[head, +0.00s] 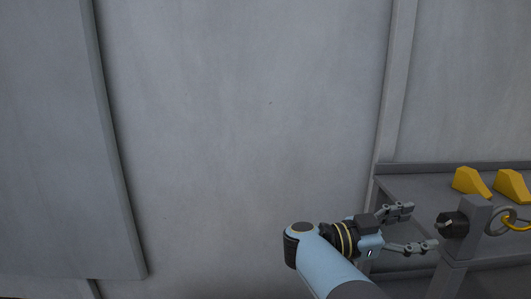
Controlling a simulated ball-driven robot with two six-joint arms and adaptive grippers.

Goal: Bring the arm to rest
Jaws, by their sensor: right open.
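My right arm comes in from the bottom, light blue with a dark wrist and yellow bands. Its right gripper (424,229) points to the right, with its two grey fingers spread apart and nothing between them. The fingertips are just left of a dark knob on a grey post (470,228), and a small gap shows between them. My left gripper is not in this view.
A grey bench (418,187) with a raised back edge stands at the right. Two yellow wedges (470,181) (512,186) sit on it. A grey ring with a yellow part (503,221) is beside the post. A bare grey wall (240,130) fills the left and middle.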

